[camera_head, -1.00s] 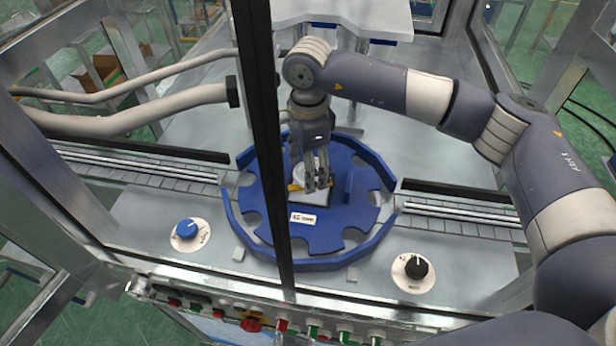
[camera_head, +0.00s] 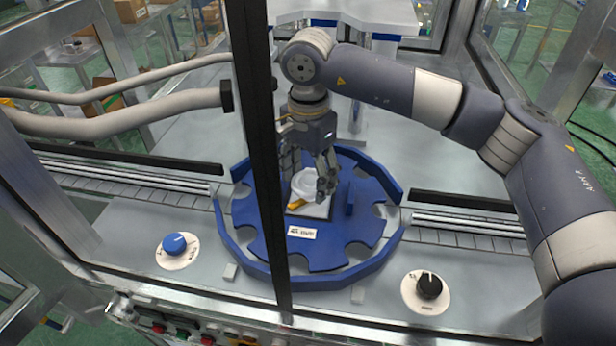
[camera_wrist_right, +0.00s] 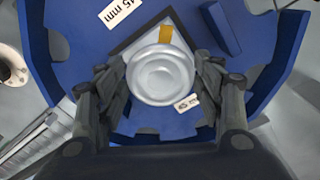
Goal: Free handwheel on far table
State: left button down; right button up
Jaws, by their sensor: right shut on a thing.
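A round light-grey handwheel (camera_head: 305,183) sits at the middle of a blue disc with notches in its rim (camera_head: 268,238). The handwheel fills the space between my right fingers in the right wrist view (camera_wrist_right: 160,74). My right gripper (camera_head: 308,187) points down over the disc, with one finger on each side of the handwheel, and is shut on it. The finger contacts are partly hidden. My left gripper is not in view.
A curved blue guide (camera_head: 320,283) surrounds the disc's front. A blue upright tab (camera_head: 350,196) stands right of the gripper. A dark frame post (camera_head: 268,150) crosses in front. A blue knob (camera_head: 175,243) and a black knob (camera_head: 429,285) flank the disc.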

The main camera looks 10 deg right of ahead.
aim_at(308, 183)
jog(key=shift+r, duration=0.1)
jog(key=o, duration=1)
jog(key=shift+o, duration=0.2)
notch_tip(308, 183, up, 12)
